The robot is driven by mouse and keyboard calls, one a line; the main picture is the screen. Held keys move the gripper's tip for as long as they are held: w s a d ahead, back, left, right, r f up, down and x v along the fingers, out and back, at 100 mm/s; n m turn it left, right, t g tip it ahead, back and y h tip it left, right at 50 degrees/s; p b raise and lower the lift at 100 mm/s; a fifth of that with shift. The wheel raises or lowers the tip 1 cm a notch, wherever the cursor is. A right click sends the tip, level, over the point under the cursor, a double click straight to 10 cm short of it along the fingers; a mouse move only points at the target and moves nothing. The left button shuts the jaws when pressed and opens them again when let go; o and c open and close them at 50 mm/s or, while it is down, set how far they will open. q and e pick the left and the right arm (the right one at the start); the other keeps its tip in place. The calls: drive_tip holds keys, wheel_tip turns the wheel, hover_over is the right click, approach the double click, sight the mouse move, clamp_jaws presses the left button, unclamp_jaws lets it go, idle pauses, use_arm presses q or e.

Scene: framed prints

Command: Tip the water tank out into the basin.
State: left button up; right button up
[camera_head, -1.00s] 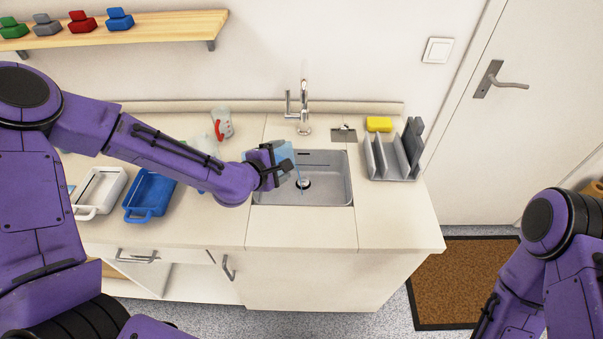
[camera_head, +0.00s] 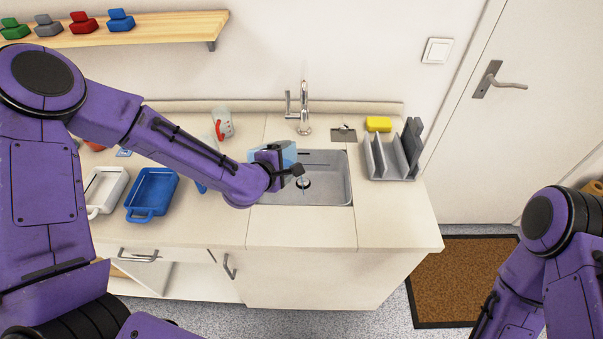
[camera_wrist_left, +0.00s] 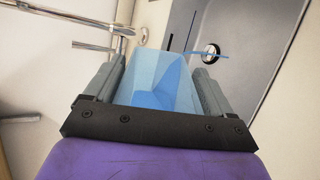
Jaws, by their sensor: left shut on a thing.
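The water tank (camera_head: 288,150) is a translucent light-blue box. My left gripper (camera_head: 284,160) is shut on it and holds it tilted over the left part of the grey sink basin (camera_head: 335,175). In the left wrist view the tank (camera_wrist_left: 160,75) sits between both fingers of my left gripper (camera_wrist_left: 163,85), with darker blue inside it. A thin blue streak (camera_wrist_left: 207,56) runs from near the tank's far end toward the drain (camera_wrist_left: 211,52). My gripper hides part of the tank in the head view. My right gripper is out of view.
A tap (camera_head: 304,110) stands behind the basin. A yellow sponge (camera_head: 378,124) and a grey rack (camera_head: 392,155) stand right of it. A blue tray (camera_head: 152,192), a white tray (camera_head: 103,190) and a cup with a red mark (camera_head: 222,123) are on the left. The front counter is clear.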

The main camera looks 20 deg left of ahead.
use_arm(q)
drive_tip(key=shift+d+r+m+y+p, duration=0.1)
drive_tip(key=shift+d+m+y+p, duration=0.2)
drive_tip(key=shift+d, duration=0.25)
drive_tip(key=shift+d+m+y+p, duration=0.6)
drive_tip(key=shift+d+p, duration=0.05)
drive_tip(key=shift+d, duration=0.05)
idle(1.2)
